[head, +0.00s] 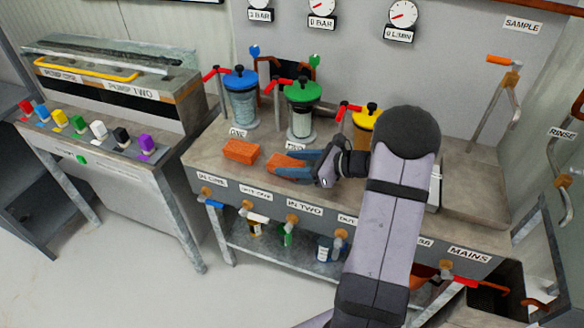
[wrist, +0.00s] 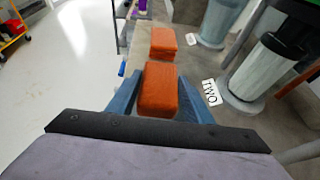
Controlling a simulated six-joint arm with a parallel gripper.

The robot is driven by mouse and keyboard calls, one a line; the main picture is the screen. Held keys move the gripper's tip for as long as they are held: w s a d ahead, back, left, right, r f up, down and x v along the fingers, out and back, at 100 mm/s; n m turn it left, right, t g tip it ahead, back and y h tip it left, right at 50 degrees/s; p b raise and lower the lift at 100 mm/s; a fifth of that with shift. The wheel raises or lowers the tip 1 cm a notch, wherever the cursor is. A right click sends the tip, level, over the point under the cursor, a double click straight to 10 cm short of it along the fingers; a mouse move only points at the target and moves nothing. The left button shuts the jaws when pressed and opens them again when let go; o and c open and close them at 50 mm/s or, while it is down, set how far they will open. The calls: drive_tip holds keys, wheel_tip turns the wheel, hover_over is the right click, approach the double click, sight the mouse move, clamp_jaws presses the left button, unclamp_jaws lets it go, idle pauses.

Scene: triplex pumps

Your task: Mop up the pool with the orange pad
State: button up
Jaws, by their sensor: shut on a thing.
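My gripper (head: 292,166) has blue fingers and is low over the front of the pump bench, shut on an orange pad (head: 279,161). In the wrist view the held orange pad (wrist: 158,86) lies between the two blue fingers. A second orange pad (head: 241,151) lies on the bench to the left, in front of the pump labelled ONE. It also shows beyond the held pad in the wrist view (wrist: 163,42). I cannot tell whether the held pad touches the bench top. I cannot make out a pool in either view; my arm hides part of the bench.
Pumps with blue (head: 240,82), green (head: 303,93) and yellow (head: 366,119) lids stand behind the pads. Labelled valves line the bench front. A console with coloured switches (head: 98,129) stands left. The bench top (head: 215,133) left of pump ONE is clear.

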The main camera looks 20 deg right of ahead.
sight(294, 190)
drive_tip(key=shift+w+d+f, duration=0.1)
drive_tip(key=shift+w, duration=0.2)
drive_tip(key=shift+w+d, duration=0.3)
drive_tip(key=shift+d, duration=0.75)
drive_tip(key=shift+w+d, duration=0.35)
drive_tip(key=shift+d, duration=0.7)
drive_tip(key=shift+w+d, duration=0.3)
drive_tip(key=shift+d, duration=0.75)
drive_tip(key=shift+s, duration=0.2)
drive_tip(key=shift+s+a+p, duration=0.15)
drive_tip(key=shift+s+a, duration=0.2)
drive_tip(key=shift+s, duration=0.6)
drive_tip(key=shift+s+a+p, duration=0.15)
drive_tip(key=shift+s+a, duration=0.2)
drive_tip(key=shift+s, duration=0.6)
drive_tip(key=shift+s+a+p, duration=0.15)
drive_tip(key=shift+s+a, duration=0.2)
drive_tip(key=shift+s, duration=0.6)
drive_tip(key=shift+s+a, duration=0.4)
drive_tip(key=shift+a, duration=0.7)
drive_tip(key=shift+s+a, duration=0.4)
drive_tip(key=shift+a, duration=0.65)
drive_tip(key=shift+s+a, duration=0.4)
drive_tip(key=shift+a, duration=0.7)
wheel_tip(294, 190, up, 2)
drive_tip(key=shift+w+r+p, duration=0.1)
drive_tip(key=shift+p, duration=0.7)
wheel_tip(294, 190, up, 6)
drive_tip(key=p, duration=0.5)
drive_tip(key=shift+d, duration=0.1)
